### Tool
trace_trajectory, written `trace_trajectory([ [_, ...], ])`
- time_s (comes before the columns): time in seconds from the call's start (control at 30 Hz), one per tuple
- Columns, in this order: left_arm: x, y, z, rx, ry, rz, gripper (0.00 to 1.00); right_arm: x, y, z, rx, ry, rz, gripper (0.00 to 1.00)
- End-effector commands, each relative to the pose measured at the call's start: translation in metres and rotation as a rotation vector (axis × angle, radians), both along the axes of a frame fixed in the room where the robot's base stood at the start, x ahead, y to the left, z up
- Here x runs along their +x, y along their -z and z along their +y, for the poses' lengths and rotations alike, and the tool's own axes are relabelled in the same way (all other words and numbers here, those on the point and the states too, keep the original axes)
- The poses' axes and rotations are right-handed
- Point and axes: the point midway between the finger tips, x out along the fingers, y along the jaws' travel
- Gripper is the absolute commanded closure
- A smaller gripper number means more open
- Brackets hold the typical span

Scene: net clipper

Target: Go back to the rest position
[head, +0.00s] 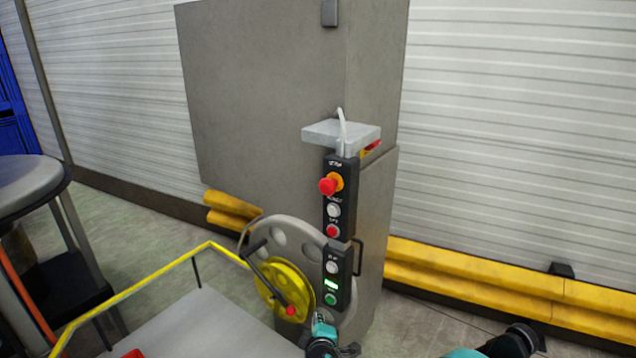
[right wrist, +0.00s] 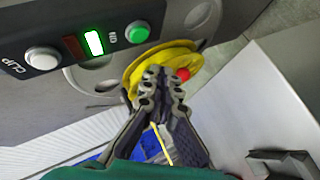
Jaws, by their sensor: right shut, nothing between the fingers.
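My right gripper (head: 320,320) is at the bottom centre of the head view, low in front of the grey machine (head: 366,230) and just below its lower button panel (head: 337,277). In the right wrist view its fingers (right wrist: 163,80) are together and empty. Behind them show a yellow wheel (right wrist: 196,56) and a red knob (right wrist: 184,74); I cannot tell how far off these are. The panel's green button (right wrist: 137,32), lit green display (right wrist: 94,43) and white button (right wrist: 43,58) show at the upper left there. My left gripper is not in view.
An upper panel carries a red mushroom button (head: 328,186). A yellow rail (head: 140,284) borders the grey platform (head: 205,328) at lower left. A round-topped stand (head: 30,180) is at far left. Yellow barriers (head: 460,283) run along the wall. Some grey floor is clear at right.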

Motion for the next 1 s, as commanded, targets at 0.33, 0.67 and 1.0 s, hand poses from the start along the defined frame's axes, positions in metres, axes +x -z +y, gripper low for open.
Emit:
trace_trajectory([
  [0.33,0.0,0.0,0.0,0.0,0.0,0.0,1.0,-0.076,-0.06,-0.107,0.359,0.345,0.201,1.0],
  [0.67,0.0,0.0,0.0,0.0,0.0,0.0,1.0,-0.198,-0.073,-0.165,0.732,0.68,0.376,1.0],
  [1.0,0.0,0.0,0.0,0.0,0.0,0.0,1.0,-0.258,-0.066,-0.172,0.913,0.829,0.454,1.0],
])
